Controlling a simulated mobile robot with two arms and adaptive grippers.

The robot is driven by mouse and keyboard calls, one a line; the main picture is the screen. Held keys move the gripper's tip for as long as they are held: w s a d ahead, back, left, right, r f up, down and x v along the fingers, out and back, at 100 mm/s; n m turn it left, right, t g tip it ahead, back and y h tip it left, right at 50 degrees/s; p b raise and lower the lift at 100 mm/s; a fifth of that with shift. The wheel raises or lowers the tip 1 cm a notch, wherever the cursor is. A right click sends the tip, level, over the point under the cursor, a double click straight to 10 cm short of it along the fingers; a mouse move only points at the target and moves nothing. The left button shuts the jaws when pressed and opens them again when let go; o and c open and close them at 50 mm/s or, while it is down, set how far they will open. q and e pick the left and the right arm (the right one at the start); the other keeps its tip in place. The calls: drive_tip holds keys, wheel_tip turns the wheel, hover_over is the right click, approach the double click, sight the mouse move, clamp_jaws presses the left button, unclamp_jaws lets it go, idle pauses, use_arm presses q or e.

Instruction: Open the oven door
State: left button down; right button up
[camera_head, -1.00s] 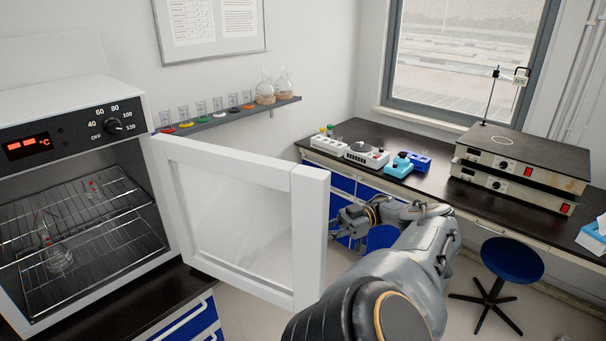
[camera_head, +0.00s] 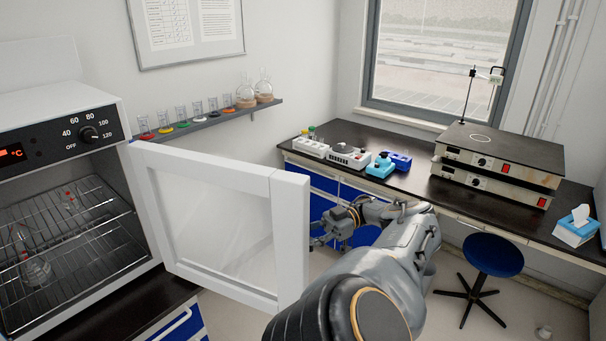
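The white oven (camera_head: 60,108) stands at the left with its control panel and wire racks in view. Its white-framed glass door (camera_head: 205,215) is swung wide open, hinged at the oven's right side and reaching out into the room. My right arm comes in from the bottom and reaches past the door's free edge. My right gripper (camera_head: 328,231) is just to the right of that edge, partly hidden behind it; its fingers are too small and covered to read. I cannot tell whether it touches the door. My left gripper is not in view.
A flask (camera_head: 36,268) stands on the oven's lower rack. A wall shelf (camera_head: 215,120) with glassware is behind the door. A dark bench (camera_head: 400,190) with instruments runs along the back right, with a blue stool (camera_head: 492,255) in front. Open floor lies between stool and arm.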

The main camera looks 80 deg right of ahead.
wheel_tip(320, 180, up, 10)
drive_tip(key=shift+s+f, duration=0.15)
drive_tip(key=shift+f, duration=0.05)
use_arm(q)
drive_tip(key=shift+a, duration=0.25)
use_arm(e)
drive_tip(key=shift+d+r, duration=0.15)
drive_tip(key=shift+r, duration=0.05)
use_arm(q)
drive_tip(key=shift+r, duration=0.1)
